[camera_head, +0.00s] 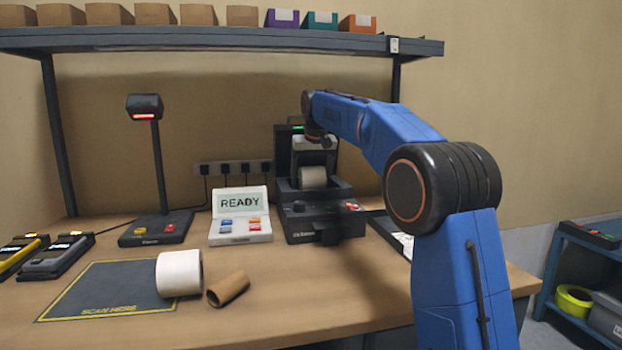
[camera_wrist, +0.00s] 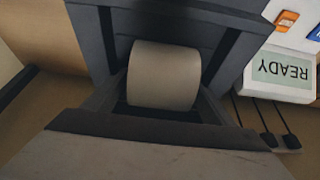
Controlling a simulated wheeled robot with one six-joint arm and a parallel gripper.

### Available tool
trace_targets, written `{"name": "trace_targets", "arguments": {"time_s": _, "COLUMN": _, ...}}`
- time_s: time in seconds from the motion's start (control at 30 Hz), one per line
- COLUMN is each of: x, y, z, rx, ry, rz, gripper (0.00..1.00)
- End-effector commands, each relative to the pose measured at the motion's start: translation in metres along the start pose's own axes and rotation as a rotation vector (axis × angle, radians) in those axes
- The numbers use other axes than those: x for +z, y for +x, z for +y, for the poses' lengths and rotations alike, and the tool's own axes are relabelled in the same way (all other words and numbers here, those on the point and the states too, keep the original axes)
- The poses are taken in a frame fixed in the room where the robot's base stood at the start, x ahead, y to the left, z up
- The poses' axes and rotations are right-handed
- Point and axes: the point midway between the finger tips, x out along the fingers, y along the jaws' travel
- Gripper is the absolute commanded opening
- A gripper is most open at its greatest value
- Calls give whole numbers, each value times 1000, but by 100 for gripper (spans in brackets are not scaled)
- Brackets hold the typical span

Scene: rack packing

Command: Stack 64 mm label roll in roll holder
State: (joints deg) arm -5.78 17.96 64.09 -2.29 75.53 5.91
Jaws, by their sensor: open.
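A pale label roll (camera_head: 313,177) sits in the roll holder of the black label printer (camera_head: 312,225), whose lid appears open. The same roll shows in the wrist view (camera_wrist: 163,76), between the dark side walls of the holder. My gripper (camera_head: 316,158) is open, at the printer just above this roll. Its fingertips are hard to make out, and I cannot tell whether they touch the roll. A larger white label roll (camera_head: 180,273) stands on the right edge of the dark scan mat (camera_head: 110,285). No width marking is readable on either roll.
An empty brown cardboard core (camera_head: 228,289) lies beside the white roll. A READY display unit (camera_head: 240,216) and a scanner on a stand (camera_head: 157,170) stand left of the printer. A shelf (camera_head: 200,42) with boxes runs above. The table front is mostly clear.

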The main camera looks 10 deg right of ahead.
Motion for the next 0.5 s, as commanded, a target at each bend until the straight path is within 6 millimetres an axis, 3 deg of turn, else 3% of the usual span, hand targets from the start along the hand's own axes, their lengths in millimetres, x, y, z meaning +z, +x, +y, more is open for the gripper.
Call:
{"name": "trace_targets", "arguments": {"time_s": 0.23, "x": -3, "y": -16, "z": 0, "rx": 0, "ry": 0, "rz": 2, "gripper": 78}}
{"name": "trace_targets", "arguments": {"time_s": 0.5, "x": -3, "y": -68, "z": 0, "rx": -1, "ry": 0, "rz": 4, "gripper": 78}}
